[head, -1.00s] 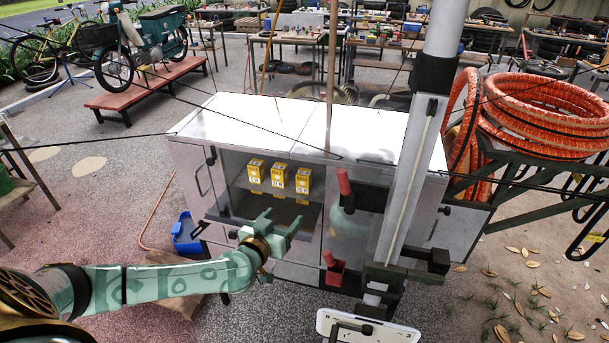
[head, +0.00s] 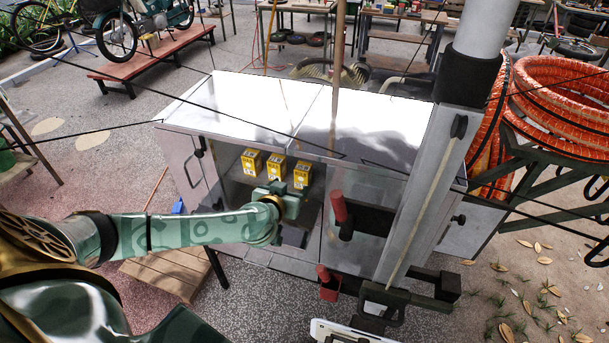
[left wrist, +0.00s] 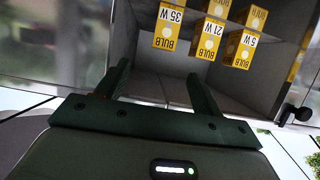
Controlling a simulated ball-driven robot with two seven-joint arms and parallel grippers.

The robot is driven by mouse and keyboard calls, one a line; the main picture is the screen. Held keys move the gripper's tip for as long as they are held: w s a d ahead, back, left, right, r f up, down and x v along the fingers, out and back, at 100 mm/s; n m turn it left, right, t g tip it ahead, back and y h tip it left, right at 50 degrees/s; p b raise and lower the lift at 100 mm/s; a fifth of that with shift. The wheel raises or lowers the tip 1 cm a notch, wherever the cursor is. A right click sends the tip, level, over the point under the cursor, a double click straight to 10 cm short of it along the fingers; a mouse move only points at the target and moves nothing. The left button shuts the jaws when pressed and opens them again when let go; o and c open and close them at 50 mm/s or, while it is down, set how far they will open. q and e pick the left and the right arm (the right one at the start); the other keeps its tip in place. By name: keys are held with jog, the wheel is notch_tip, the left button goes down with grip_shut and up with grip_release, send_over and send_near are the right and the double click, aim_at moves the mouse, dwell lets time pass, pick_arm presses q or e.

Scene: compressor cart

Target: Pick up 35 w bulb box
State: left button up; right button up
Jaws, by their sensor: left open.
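Three yellow-and-white bulb boxes stand in a row on a shelf inside the open grey cabinet of the cart. The upside-down left wrist view shows their labels. The 35 W bulb box (left wrist: 170,29) is leftmost there, the 21 W box (left wrist: 207,39) is in the middle and the 5 W box (left wrist: 241,48) is on the right. In the head view the 35 W box (head: 302,174) is the rightmost. My left gripper (head: 291,197) is at the cabinet opening, just in front of it. In the left wrist view the gripper (left wrist: 158,72) is open and empty, apart from the boxes.
The white cart top (head: 265,105) overhangs the shelf. A red handle (head: 338,203) and a tall grey post (head: 425,185) stand right of the opening. A red cup-like holder (head: 328,290) is low in front. An orange hose coil (head: 565,100) lies at right.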

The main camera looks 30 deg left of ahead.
aim_at(301, 173)
pick_arm(q)
jog(key=b+x, duration=0.1)
jog(key=x, duration=0.6)
jog(key=shift+f+b, duration=0.15)
jog(key=shift+b, duration=0.25)
jog(key=shift+w+a, duration=0.1)
jog(key=shift+w, duration=0.1)
jog(key=x, duration=0.1)
jog(key=b+x, duration=0.1)
jog(key=x, duration=0.1)
jog(key=b+x, duration=0.1)
jog(key=shift+w+a+f, duration=0.15)
jog(key=shift+a+f, duration=0.2)
jog(key=shift+a, duration=0.05)
jog(key=shift+w, duration=0.25)
jog(key=shift+s+r, duration=0.1)
jog(key=c, duration=1.1)
